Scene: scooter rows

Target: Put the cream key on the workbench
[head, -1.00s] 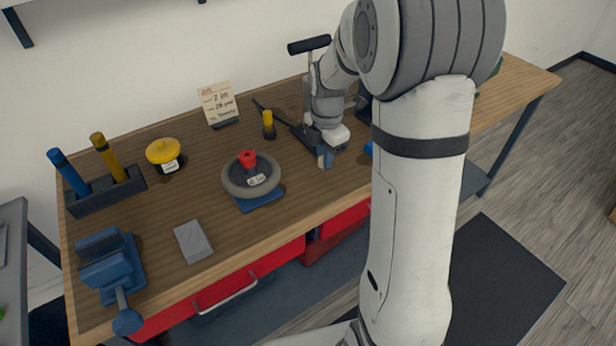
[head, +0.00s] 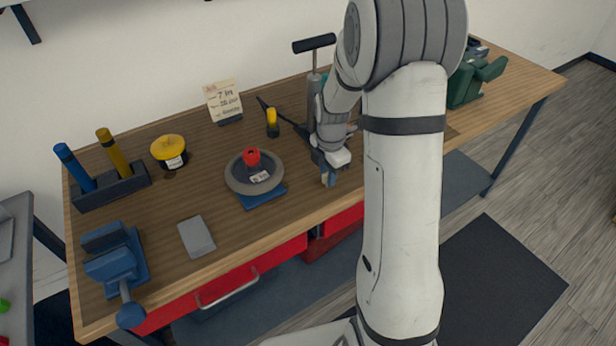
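The workbench (head: 165,220) is a long wooden-topped table across the middle of the head view. My gripper (head: 328,181) points down over the front part of the bench, right of the grey round wheel. Its fingertips are small and bluish here, and I cannot tell whether they are apart or closed. I cannot make out a cream key in this view. It may be hidden by my gripper or arm, which covers part of the bench's right half.
A grey wheel with a red knob (head: 252,158), a yellow-lidded jar (head: 169,151), a holder (head: 110,188) with blue and yellow sticks, a blue vise (head: 113,262) and a grey block (head: 197,237) stand left. A green vise (head: 476,82) stands right. Bare wood lies along the front.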

